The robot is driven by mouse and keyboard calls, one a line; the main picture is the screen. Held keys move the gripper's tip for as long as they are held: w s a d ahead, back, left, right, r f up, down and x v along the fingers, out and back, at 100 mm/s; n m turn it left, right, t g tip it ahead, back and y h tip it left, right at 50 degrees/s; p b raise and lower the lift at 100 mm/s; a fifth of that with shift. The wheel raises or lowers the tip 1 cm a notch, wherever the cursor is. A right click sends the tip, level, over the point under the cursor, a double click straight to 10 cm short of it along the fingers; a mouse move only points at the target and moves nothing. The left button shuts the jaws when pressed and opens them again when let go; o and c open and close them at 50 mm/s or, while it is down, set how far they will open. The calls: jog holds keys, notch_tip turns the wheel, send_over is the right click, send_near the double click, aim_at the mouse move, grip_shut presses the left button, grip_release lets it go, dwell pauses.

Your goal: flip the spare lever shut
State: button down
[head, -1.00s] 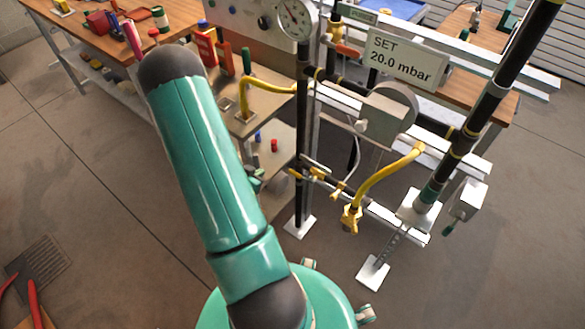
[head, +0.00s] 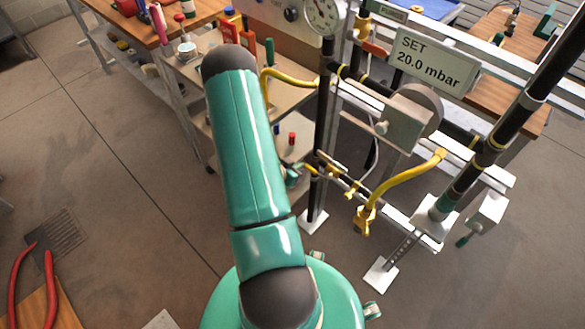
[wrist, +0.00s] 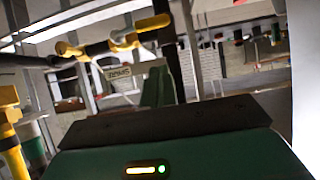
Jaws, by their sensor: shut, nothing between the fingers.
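In the wrist view, a yellow-ended lever (wrist: 150,23) sticks out up and to the right from a dark pipe with yellow fittings (wrist: 70,49). A small pale tag (wrist: 121,78), whose lettering seems to read SPARE, hangs just below it. My gripper's teal fingers (wrist: 158,86) rise beyond the dark palm edge, shut and empty. They appear just below the lever; I cannot tell whether they touch it. In the head view, my arm hides most of its own end; a small teal part (head: 293,177), likely my gripper, shows beside yellow fittings (head: 312,170) on the lower rail.
A pressure gauge (head: 322,15) and a sign reading SET 20.0 mbar (head: 435,60) are on the pipe frame. A bent yellow pipe (head: 405,180) crosses the lower right. A wooden bench (head: 130,25) stands behind left. Red-handled pliers (head: 48,285) are at lower left.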

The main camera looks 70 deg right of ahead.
aim_at(306, 167)
jog(key=d+f, duration=0.1)
jog(key=s+d+f, duration=0.1)
jog(key=d+f, duration=0.2)
jog(key=f, duration=0.1)
jog(key=shift+s+d, duration=0.15)
jog(key=shift+s, duration=0.25)
jog(key=shift+d+f, duration=0.15)
jog(key=shift+f, duration=0.35)
